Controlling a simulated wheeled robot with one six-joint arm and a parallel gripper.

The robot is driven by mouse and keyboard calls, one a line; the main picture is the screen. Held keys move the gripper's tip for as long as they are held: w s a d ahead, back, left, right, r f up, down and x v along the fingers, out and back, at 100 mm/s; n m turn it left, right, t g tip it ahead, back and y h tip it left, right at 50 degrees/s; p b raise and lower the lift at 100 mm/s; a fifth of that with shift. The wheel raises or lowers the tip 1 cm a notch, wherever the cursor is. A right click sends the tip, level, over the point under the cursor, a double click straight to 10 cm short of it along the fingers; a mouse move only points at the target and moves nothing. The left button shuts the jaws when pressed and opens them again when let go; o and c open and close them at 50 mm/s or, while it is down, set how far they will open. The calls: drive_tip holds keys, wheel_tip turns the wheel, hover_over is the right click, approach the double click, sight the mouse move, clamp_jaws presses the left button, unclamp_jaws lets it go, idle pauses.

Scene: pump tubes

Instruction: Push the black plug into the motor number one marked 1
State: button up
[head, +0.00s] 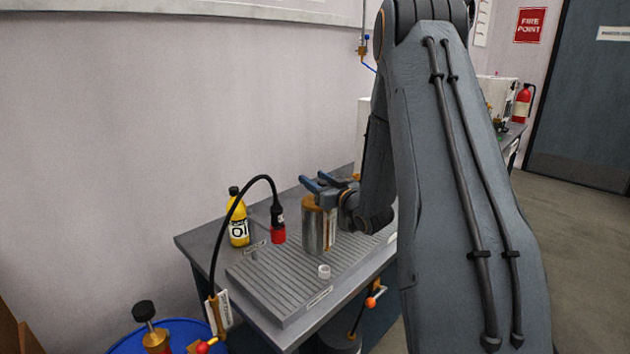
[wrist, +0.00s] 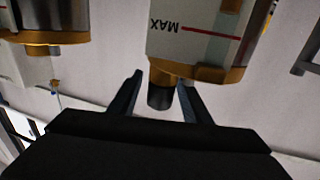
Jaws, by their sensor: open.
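In the wrist view, the black plug (wrist: 160,97) is a short dark stub at the gold end of a pale cylinder (wrist: 190,38) with a red line and upside-down "MAX" lettering. My gripper (wrist: 157,90) is open, with one finger on each side of the stub. A gap shows at the left finger; contact at the right finger is unclear. In the head view, my gripper (head: 313,181) is at the top of a grey cylinder with a copper-coloured upper part (head: 319,228), standing on the bench. The plug is not distinguishable there. No number 1 mark is readable.
A yellow bottle (head: 238,222) and a black hose with a red end (head: 278,233) are left of the cylinder. A small white ring (head: 324,271) lies on the ribbed bench plate (head: 285,292). Another gold-ended cylinder (wrist: 52,37) shows at left in the wrist view.

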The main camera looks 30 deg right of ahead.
drive_tip(key=s, duration=0.2)
drive_tip(key=s+b, duration=0.1)
drive_tip(key=s, duration=0.2)
drive_tip(key=s+d, duration=0.1)
drive_tip(key=s, duration=0.1)
drive_tip(key=shift+s+b, duration=0.3)
idle(0.5)
